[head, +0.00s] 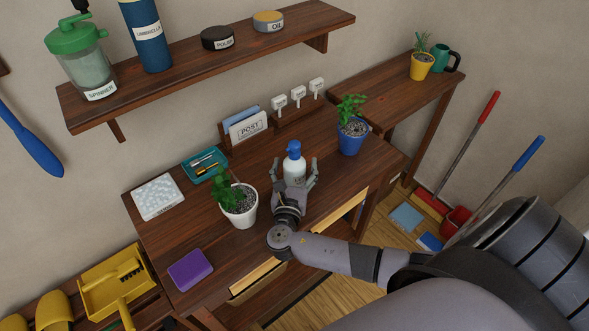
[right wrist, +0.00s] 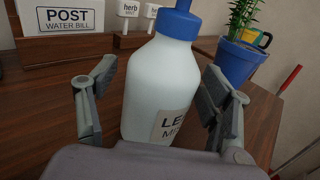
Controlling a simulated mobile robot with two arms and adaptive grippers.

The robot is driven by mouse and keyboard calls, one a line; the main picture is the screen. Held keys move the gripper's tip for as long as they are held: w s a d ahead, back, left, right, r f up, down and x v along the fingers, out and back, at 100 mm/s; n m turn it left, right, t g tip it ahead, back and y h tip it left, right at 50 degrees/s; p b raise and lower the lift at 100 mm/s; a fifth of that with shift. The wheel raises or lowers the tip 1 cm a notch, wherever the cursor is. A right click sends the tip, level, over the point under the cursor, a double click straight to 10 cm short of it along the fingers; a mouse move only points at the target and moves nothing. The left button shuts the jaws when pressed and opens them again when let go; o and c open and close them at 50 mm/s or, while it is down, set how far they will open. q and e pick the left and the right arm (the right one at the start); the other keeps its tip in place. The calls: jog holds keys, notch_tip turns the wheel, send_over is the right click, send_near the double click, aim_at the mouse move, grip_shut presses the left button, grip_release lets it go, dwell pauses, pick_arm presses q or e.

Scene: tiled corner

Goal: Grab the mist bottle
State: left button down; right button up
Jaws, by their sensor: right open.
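The mist bottle (head: 294,166) is white with a blue cap and stands upright on the wooden table. In the right wrist view the bottle (right wrist: 160,85) fills the middle, with a partly hidden label reading "LE... MIS...". My right gripper (head: 296,180) is open, with one finger on each side of the bottle. In the right wrist view a gap shows between the left finger and the bottle, and the right finger (right wrist: 222,100) overlaps its right edge. I cannot tell whether that finger touches it. My left gripper is not in view.
A white pot with a plant (head: 239,210) stands left of the bottle, and a blue pot with a plant (head: 352,135) stands to the right. A post holder (head: 247,130) and white herb markers (head: 298,95) are behind. A purple sponge (head: 190,269) lies at front left. A shelf (head: 200,62) hangs above.

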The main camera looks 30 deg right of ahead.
jog(key=shift+c, duration=0.5)
jog(key=c, duration=1.4)
